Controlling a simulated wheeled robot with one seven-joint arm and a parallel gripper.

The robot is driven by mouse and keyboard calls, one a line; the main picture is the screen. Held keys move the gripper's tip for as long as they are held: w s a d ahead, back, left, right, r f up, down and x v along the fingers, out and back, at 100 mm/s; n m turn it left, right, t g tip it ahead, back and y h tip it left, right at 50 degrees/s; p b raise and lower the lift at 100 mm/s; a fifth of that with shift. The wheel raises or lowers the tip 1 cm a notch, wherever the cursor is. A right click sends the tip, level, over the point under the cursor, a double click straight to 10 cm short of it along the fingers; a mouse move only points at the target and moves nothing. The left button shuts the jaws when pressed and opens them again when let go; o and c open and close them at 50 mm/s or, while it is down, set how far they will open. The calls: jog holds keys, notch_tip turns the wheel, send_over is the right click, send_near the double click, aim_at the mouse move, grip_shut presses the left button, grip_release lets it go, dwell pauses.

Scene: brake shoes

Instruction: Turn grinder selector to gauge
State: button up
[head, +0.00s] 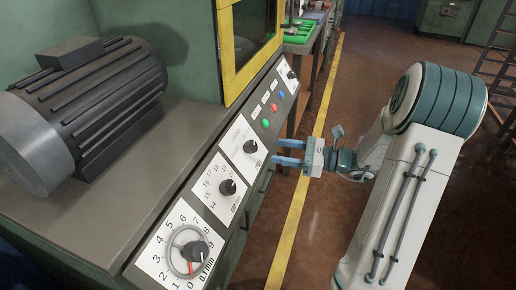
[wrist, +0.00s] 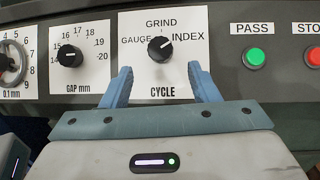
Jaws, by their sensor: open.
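The grinder selector is a black knob (wrist: 160,49) on a white plate marked CYCLE, with GAUGE at left, GRIND at top and INDEX at right. Its white pointer mark faces up and right, toward INDEX. In the head view the knob (head: 250,146) sits on the sloped front panel. My gripper (wrist: 160,72) is open and empty, its two blue fingers spread to either side below the knob. In the head view my gripper (head: 278,151) stands just in front of the panel, level with the knob, and appears apart from it.
Left of the selector are the GAP mm knob (wrist: 70,55) and the 0.1 mm dial (wrist: 12,62). Right of it are a green PASS button (wrist: 256,57) and a red STOP button (wrist: 313,57). A motor (head: 90,100) rests on the bench top. The floor beside the yellow line (head: 300,190) is open.

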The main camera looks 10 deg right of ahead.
aim_at(255, 147)
jog(key=b+x, duration=0.1)
jog(key=x, duration=0.6)
jog(key=shift+w+a, duration=0.2)
jog(key=c, duration=1)
